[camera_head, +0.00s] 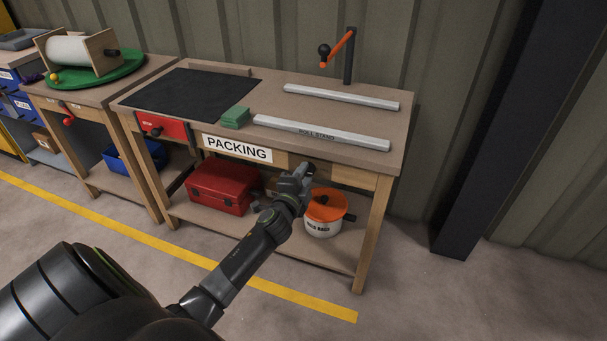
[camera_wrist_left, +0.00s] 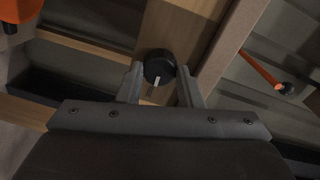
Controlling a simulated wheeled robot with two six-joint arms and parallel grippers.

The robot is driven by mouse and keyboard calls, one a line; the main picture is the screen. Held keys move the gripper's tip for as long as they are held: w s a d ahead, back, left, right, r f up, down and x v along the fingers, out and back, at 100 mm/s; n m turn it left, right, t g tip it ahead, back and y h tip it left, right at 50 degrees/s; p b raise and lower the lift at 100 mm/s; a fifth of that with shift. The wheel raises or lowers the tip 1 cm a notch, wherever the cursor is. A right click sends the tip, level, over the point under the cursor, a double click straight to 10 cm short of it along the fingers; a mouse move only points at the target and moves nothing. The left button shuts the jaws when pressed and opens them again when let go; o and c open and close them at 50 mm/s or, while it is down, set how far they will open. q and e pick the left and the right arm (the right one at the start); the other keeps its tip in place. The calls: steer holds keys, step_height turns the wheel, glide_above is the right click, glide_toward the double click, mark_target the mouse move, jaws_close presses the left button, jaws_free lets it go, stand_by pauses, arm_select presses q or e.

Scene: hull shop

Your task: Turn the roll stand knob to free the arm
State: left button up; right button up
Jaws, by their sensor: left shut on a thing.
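The roll stand knob (camera_wrist_left: 160,68) is a round black knob with a pale mark, on the front wooden face of the bench. In the left wrist view it sits between the two fingers of my left gripper (camera_wrist_left: 160,88), which is shut on it. In the head view my left gripper (camera_head: 306,172) is at the front edge of the packing bench, and the knob is hard to make out there. The roll stand (camera_head: 322,132) has two pale bars on the bench top. Its orange arm (camera_head: 340,47) with a black ball end is on a dark post, tilted. My right gripper is not visible.
The packing bench (camera_head: 270,93) carries a black mat (camera_head: 190,103) and a green stack (camera_head: 236,117). A red toolbox (camera_head: 222,188) and a white bucket with an orange lid (camera_head: 324,222) stand on its lower shelf. A dark steel column (camera_head: 490,130) rises at the right.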

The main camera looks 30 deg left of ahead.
arm_select(q)
steer(key=shift+m, duration=0.3)
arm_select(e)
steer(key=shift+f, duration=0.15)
arm_select(q)
steer(key=o, duration=1)
steer(key=shift+c, duration=0.2)
steer(key=shift+s+d, duration=0.1)
steer(key=shift+s, duration=0.25)
steer(key=p+v, duration=0.1)
steer(key=v, duration=1.5)
steer(key=shift+s+d, duration=0.15)
steer(key=shift+s, duration=0.15)
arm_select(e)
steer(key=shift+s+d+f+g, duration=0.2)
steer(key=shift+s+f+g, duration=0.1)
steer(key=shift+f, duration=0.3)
